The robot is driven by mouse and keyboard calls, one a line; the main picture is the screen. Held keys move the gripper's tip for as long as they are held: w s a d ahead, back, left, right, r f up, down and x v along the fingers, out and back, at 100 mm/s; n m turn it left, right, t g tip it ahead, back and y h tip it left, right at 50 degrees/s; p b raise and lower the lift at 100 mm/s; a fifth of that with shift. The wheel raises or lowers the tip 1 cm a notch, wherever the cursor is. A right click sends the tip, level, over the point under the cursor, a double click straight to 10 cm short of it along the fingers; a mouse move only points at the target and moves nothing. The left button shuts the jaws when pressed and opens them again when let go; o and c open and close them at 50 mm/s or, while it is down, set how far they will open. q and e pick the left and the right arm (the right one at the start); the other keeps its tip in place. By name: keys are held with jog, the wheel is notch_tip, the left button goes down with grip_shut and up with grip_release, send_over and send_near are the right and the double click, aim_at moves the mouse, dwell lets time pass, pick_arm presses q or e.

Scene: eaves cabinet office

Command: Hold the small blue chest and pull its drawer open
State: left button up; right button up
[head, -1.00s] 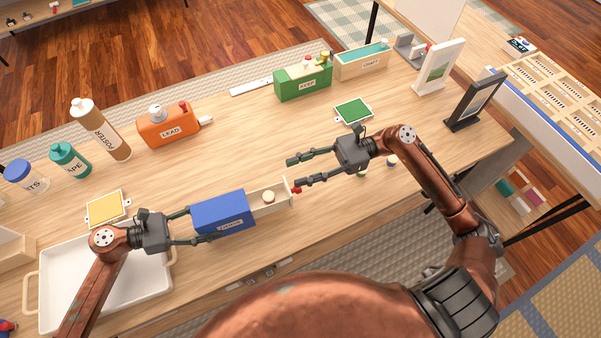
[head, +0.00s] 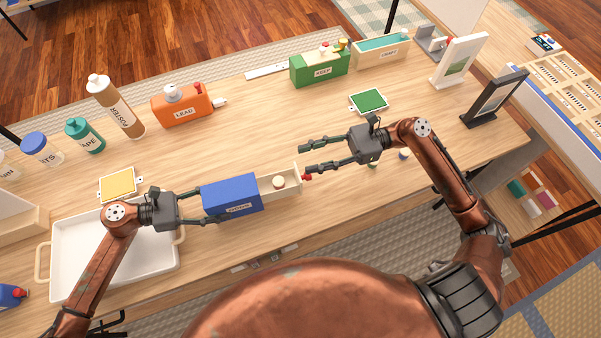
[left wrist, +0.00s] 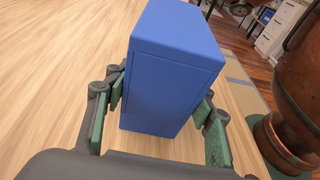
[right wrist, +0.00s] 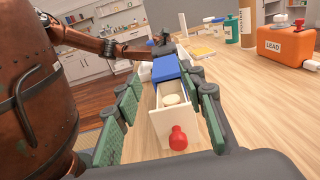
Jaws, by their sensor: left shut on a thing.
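The small blue chest (head: 231,196) sits on the table, its label facing the front edge. Its pale wooden drawer (head: 290,188) sticks out to the right, pulled open, with a round cream-coloured thing (head: 279,182) inside. A red knob (head: 307,177) is on the drawer front; it also shows in the right wrist view (right wrist: 178,138). My left gripper (head: 203,207) is shut on the chest's left end, a finger on each side, as the left wrist view shows the blue body (left wrist: 172,75). My right gripper (head: 305,160) is open and empty, just right of the knob, fingers pointing at the drawer.
A white tray (head: 65,262) lies left, under my left arm. A yellow pad (head: 117,186) and bottles stand behind it. The orange LEAD box (head: 182,108), green box (head: 320,68) and green pad (head: 369,101) are farther back. Frames stand at right. Table around the chest is mostly clear.

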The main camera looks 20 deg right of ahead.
pick_arm(q)
jog(key=shift+f, duration=0.1)
dwell(0.4)
jog(key=o, duration=1.6)
jog(key=v, duration=1.2)
jog(key=shift+w, duration=0.1)
jog(key=shift+r, duration=0.2)
